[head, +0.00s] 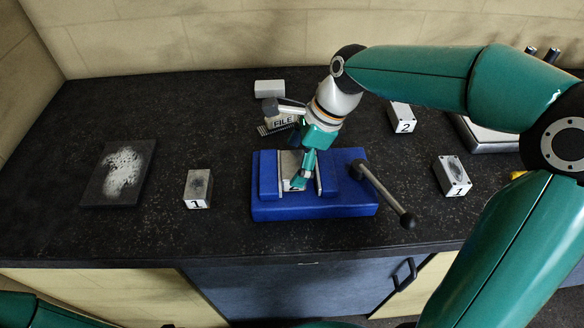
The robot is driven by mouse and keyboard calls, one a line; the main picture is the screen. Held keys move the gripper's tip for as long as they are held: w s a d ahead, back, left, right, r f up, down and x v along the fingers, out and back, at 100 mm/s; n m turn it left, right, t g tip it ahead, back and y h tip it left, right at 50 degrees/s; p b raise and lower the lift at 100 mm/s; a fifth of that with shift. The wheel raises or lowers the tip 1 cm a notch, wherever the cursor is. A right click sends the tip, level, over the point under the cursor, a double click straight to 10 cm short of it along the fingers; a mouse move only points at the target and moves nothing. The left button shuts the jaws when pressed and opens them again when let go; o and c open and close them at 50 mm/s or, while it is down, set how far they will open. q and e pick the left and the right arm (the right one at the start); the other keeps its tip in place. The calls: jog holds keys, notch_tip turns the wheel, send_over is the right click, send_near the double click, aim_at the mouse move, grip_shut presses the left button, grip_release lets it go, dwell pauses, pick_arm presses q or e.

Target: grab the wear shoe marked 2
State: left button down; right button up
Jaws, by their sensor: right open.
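The wear shoe marked 2 (402,117) is a small light-grey block at the back right of the dark bench, left of a grey metal device. My right gripper (300,182) is open and points down at the jaws of the blue vise (345,203), left of and nearer than the shoe. A pale block (290,162) shows between the vise jaws, partly hidden by the gripper; I cannot tell whether the fingers touch it. Similar blocks marked 1 stand left of the vise (198,188) and right of it (452,176). My left gripper is out of view.
A holder marked FILE (283,121) stands behind the vise, with a plain pale block (269,88) farther back. A dark plate with white powder (120,173) lies at left. The vise handle (384,193) sticks out to the right. The metal device (485,138) stands at right.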

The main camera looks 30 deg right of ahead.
jog(key=shift+x, duration=0.75)
jog(key=shift+w, duration=0.1)
jog(key=c, duration=1.5)
jog(key=shift+w+r, duration=0.15)
jog(key=shift+c, duration=0.9)
